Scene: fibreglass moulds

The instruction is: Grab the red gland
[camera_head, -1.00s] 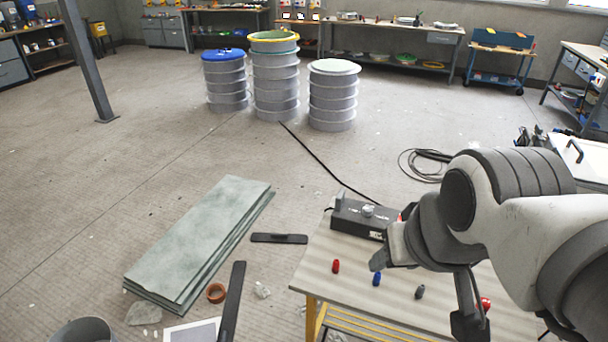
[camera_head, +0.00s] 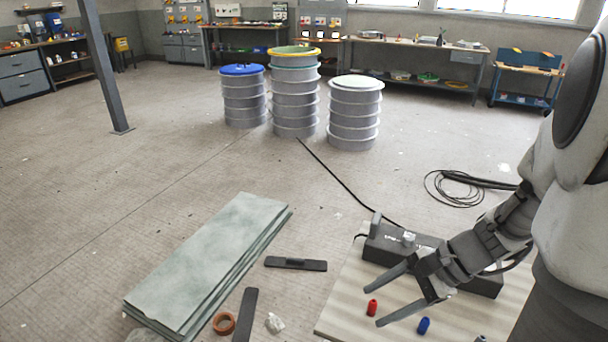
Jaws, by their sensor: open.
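The red gland (camera_head: 372,307) stands upright on the light workbench top (camera_head: 346,318), near its left edge. My gripper (camera_head: 378,304) is open and empty, with its two dark fingers pointing left. In the picture the fingers lie either side of the red gland, one above-left and one below-right. I cannot tell how high above the bench they are. A blue gland (camera_head: 423,326) stands to the right of the red one, close to the lower finger. A dark grey gland (camera_head: 480,339) is partly cut off at the bottom edge.
A dark box-shaped device (camera_head: 385,246) sits on the bench behind my gripper. On the floor left are stacked grey-green sheets (camera_head: 210,262), dark flat bars (camera_head: 296,263) and an orange ring (camera_head: 224,323). Ribbed drums (camera_head: 355,112) stand farther back.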

